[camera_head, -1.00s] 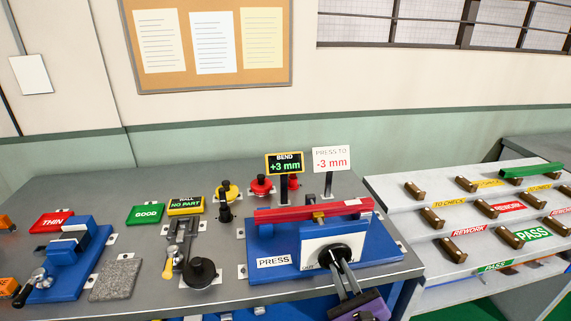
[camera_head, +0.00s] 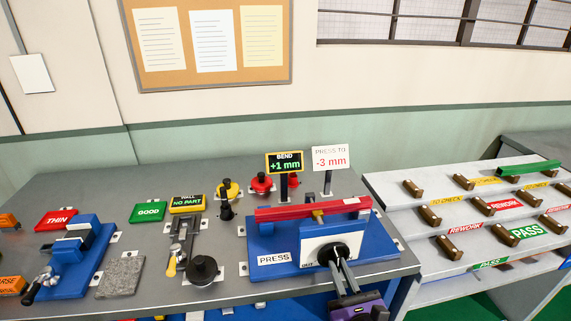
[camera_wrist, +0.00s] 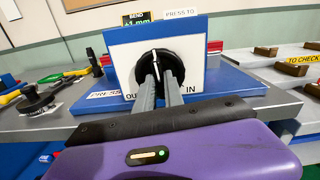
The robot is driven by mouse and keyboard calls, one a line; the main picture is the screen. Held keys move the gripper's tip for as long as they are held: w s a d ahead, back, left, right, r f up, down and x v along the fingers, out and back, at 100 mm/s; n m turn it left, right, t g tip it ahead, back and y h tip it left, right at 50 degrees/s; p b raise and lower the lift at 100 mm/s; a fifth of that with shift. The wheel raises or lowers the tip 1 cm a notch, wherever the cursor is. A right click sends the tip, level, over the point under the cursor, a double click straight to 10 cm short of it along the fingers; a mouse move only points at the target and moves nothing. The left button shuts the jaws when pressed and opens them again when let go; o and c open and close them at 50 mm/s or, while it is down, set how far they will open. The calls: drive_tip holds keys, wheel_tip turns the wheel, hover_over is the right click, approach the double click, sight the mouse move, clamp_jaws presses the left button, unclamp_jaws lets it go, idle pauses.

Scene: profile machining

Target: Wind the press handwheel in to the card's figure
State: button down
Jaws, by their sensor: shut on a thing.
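The blue press (camera_head: 380,246) has a white front plate with a black handwheel (camera_head: 333,251) on it. My gripper (camera_head: 341,264) is shut on the handwheel, with both grey fingers on its face. In the wrist view the handwheel (camera_wrist: 157,70) has a white pointer line standing near upright, between the OUT and IN marks. The bend display (camera_head: 285,162) reads +1 mm in green. The white card (camera_head: 331,157) reads PRESS TO -3 mm. A red profile (camera_head: 312,209) lies across the top of the press. The fingertips hide part of the wheel.
Left of the press stand a wall gauge (camera_head: 187,203) reading NO PART, a green GOOD plate (camera_head: 147,212) and a blue clamp fixture (camera_head: 76,255). At the right, a stepped rack (camera_head: 400,192) holds brown blocks and a green profile (camera_head: 529,168).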

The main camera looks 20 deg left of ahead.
drive_tip(key=shift+m+p, duration=0.6)
drive_tip(key=shift+m, duration=0.3)
drive_tip(key=shift+f+m+p, duration=0.1)
drive_tip(key=shift+m+p, duration=0.35)
drive_tip(key=shift+m, duration=0.95)
drive_tip(key=c, duration=1.3)
unclamp_jaws()
drive_tip(key=shift+s+d, duration=0.1)
drive_tip(key=p+v, duration=0.1)
drive_tip(key=v, duration=0.5)
drive_tip(key=shift+s+d+p, duration=0.25)
drive_tip(key=shift+s+p, duration=0.05)
